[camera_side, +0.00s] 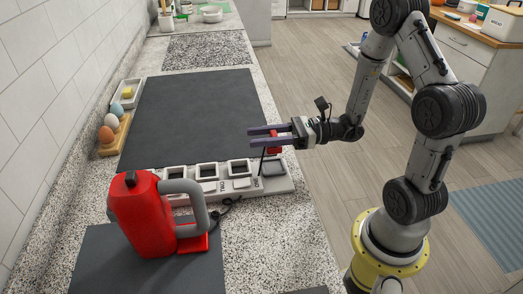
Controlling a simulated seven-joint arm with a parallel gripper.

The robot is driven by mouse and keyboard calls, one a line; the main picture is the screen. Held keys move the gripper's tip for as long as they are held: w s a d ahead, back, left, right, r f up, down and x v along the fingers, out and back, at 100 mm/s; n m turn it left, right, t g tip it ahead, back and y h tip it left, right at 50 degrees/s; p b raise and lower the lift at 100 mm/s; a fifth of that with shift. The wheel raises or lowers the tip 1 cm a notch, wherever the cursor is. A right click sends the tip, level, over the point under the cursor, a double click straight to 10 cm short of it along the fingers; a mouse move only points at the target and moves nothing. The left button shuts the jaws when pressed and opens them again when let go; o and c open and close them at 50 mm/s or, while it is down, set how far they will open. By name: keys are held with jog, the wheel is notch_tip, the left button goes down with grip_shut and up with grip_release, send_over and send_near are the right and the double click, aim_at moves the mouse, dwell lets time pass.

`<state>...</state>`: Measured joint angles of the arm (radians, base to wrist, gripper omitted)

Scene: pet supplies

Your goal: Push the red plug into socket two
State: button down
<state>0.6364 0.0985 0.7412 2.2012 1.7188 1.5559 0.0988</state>
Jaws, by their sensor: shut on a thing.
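The red plug (274,144) is held between the two long purple-grey fingers of my gripper (251,138). The gripper reaches in from the right and points left. The plug appears above the right part of a pale socket strip (283,187) and apart from it. The strip has several dark square openings in a row, with small labels in front. A thin dark line, perhaps the plug's cord, hangs below the plug. The plug's far side is hidden by the fingers.
A red jug-like appliance (143,218) with a grey handle stands in front of the strip's left part, near a dark cable (227,205). A dark mat (190,115) lies clear behind the strip. An egg holder (112,143) stands at the left wall.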

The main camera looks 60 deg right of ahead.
jog(key=w+r+m+t+h, duration=0.2)
jog(key=w+r, duration=0.2)
jog(key=w, duration=0.5)
jog(key=w+a+f+n+g+y, duration=0.1)
jog(key=w+a+n+g+y, duration=0.1)
jog(key=a, duration=0.9)
jog(key=shift+w+a+f, duration=0.2)
jog(key=shift+w+a, duration=0.15)
jog(key=shift+f, duration=2.9)
jog(key=shift+f, duration=0.85)
